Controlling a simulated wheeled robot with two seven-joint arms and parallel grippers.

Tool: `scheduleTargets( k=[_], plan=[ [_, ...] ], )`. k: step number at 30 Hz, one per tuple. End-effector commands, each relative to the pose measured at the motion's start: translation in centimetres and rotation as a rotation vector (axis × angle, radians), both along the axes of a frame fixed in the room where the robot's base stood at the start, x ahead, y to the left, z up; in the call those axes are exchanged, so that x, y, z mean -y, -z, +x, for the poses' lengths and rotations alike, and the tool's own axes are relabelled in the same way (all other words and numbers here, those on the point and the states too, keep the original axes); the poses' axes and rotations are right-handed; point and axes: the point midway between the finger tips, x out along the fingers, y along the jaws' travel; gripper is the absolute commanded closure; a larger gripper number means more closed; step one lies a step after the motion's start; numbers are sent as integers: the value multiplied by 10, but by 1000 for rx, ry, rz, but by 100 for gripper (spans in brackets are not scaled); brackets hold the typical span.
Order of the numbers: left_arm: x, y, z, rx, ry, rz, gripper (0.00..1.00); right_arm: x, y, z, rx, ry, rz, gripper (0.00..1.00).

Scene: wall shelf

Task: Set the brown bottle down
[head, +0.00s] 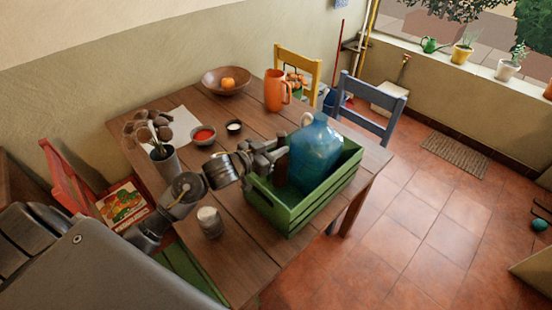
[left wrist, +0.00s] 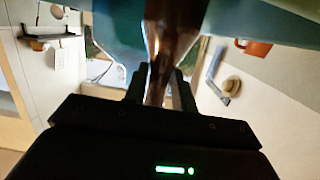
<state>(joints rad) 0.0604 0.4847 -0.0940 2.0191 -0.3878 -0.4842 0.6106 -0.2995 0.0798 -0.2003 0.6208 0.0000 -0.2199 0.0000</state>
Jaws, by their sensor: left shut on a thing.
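My left gripper (head: 270,158) is over the green crate (head: 287,220) on the wooden table, close to the left of a blue jug. In the left wrist view my two dark fingers (left wrist: 160,88) are shut on the narrow neck of the brown bottle (left wrist: 172,32), whose wider part runs out of the top of the picture. In the head view the bottle is mostly hidden behind the gripper and beside the jug; only a dark brown patch (head: 282,166) shows. I cannot tell whether its base touches the crate floor. My right gripper is not in view.
The large blue jug (head: 315,157) stands in the crate. Chairs stand around the table.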

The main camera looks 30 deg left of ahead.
Motion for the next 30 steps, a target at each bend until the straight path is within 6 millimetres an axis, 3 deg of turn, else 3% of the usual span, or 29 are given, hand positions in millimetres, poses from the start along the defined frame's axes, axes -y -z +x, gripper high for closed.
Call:
scheduleTargets(
  k=[3, 12, 20, 21, 25, 30],
  plan=[
    [0, 3, 0, 0, 0, -1, 100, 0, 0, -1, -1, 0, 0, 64],
    [0, 40, 0, 0, 0, -1, 100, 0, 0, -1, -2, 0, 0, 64],
    [0, 41, 0, 1, 0, 1, 100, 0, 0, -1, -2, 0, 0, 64],
    [0, 42, 0, -1, 0, 1, 69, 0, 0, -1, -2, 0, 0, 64],
    [0, 42, 0, 0, 0, 1, 52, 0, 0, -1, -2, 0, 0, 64],
    [0, 42, 0, 0, 0, 1, 51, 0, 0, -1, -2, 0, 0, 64]
  ],
)
